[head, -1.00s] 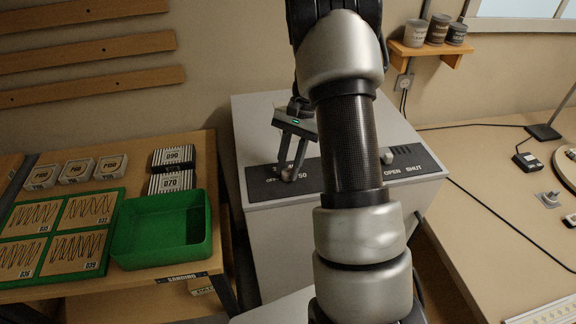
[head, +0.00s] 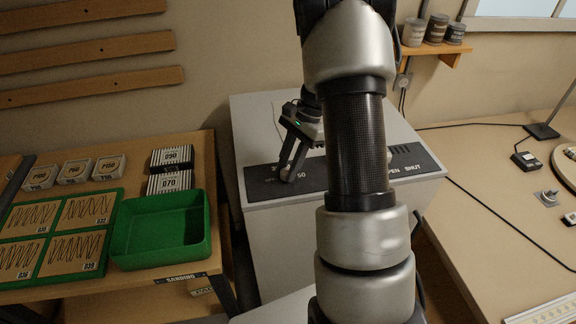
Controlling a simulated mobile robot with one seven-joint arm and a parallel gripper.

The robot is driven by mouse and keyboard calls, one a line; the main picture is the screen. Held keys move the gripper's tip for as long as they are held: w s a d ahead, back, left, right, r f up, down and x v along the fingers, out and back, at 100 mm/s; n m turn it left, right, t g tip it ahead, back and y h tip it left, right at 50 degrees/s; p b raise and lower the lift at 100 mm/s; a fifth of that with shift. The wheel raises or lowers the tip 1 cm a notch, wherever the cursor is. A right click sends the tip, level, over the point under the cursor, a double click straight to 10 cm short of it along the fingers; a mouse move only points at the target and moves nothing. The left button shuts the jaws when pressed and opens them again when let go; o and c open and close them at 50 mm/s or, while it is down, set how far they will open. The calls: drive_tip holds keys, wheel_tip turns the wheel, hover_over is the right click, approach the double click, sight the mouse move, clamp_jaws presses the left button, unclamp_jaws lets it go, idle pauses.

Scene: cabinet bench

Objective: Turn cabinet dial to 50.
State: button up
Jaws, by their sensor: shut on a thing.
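The cabinet (head: 258,125) is a pale grey box with a dark control panel (head: 262,189) along its front top edge. The dial's pointer and exact setting cannot be read. The "OPEN SHUT" label shows at the panel's right, partly behind my arm.
A green tray (head: 121,256) stands on the bench at left, with boxes marked 090 (head: 172,158) and 070 behind it. My arm covers the cabinet's middle. A wooden table (head: 478,230) lies at right, with a black cable across it.

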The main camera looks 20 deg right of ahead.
drive_tip(key=o, duration=1)
drive_tip(key=shift+o, duration=0.2)
drive_tip(key=v, duration=1.7)
drive_tip(key=shift+r, duration=0.25)
